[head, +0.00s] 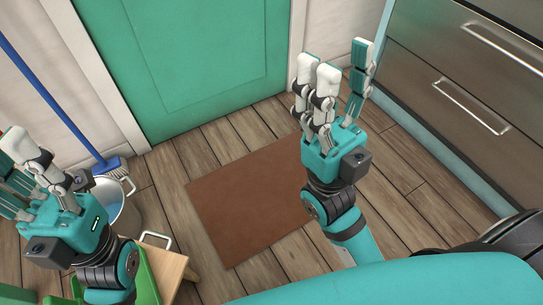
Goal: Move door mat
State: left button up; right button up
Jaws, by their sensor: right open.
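The door mat (247,200) is a flat brown rectangle lying on the wooden floor in front of the green door. My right gripper (338,62) is open and empty, with its fingers spread and pointing up toward the far wall. Its hand and wrist overlap the mat's right side in the head view and hide that edge. My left gripper (18,170) is at the left edge, well left of the mat. Its fingers are partly cut off by the frame, and I cannot tell whether it is open.
The green door (195,60) is shut behind the mat. A blue-handled broom (60,90) and a metal pot (120,205) stand at left, near a wooden stool (165,268) and a green object. Drawers (455,85) line the right. Bare floor (420,200) lies right of the mat.

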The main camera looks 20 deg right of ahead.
aim_at(252, 202)
jog(key=z, duration=0.5)
jog(key=l+u, duration=0.1)
jog(key=u, duration=0.35)
jog(key=l+u, duration=0.15)
jog(key=u, duration=0.3)
jog(key=l+u, duration=0.1)
jog(key=u, duration=0.35)
jog(key=l+u, duration=0.15)
jog(key=u, duration=0.3)
jog(key=k+l+u, duration=0.25)
jog(key=l, duration=0.2)
jog(key=l+u, duration=0.3)
jog(key=l, duration=0.15)
jog(key=k+l+u, duration=0.25)
jog(key=k+l, duration=0.2)
jog(key=l, duration=0.15)
jog(key=k+l, duration=0.25)
jog(key=l+u, duration=0.05)
jog(key=l, duration=0.05)
